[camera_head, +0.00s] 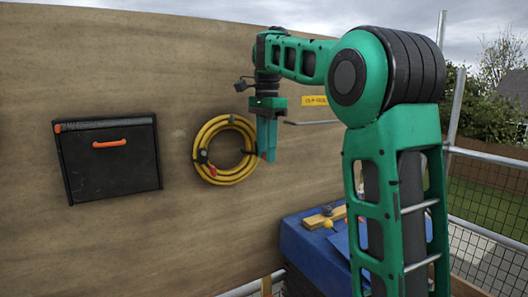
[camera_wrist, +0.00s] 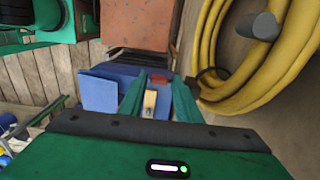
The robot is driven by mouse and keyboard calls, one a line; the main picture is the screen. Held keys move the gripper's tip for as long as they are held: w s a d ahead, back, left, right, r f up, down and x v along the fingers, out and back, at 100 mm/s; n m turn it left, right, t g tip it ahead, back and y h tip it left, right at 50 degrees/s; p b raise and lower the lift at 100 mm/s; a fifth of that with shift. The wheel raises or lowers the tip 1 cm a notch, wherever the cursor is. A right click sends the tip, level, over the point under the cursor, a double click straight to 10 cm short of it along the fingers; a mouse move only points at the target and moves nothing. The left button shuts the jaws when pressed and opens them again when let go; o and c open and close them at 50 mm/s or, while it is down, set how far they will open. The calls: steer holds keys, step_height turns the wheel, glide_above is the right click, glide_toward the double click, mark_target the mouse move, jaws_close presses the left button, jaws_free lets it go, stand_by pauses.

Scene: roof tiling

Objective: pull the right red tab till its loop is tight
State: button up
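A coil of yellow hose (camera_head: 225,118) hangs on the plywood wall; it also fills the upper right of the wrist view (camera_wrist: 234,98). A black loop (camera_wrist: 207,76) goes around the hose in the wrist view, with the right red tab (camera_wrist: 159,77) beside it. A left red tab (camera_head: 212,171) hangs by a black loop (camera_head: 202,156) at the coil's lower left. My gripper (camera_head: 266,158) points down just right of the coil. In the wrist view its fingers (camera_wrist: 159,88) stand apart, with the right tab at their tips. I cannot tell whether they touch it.
A black pouch (camera_head: 110,165) with an orange handle is on the wall at left. A metal bar (camera_head: 312,123) and a yellow label (camera_head: 315,100) are right of my gripper. A blue-covered stack (camera_head: 305,245) with small wooden pieces stands below. Scaffold rails are at right.

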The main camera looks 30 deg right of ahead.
jaws_close()
steer(key=shift+s, duration=2.05)
steer(key=o, duration=0.8)
jaws_free()
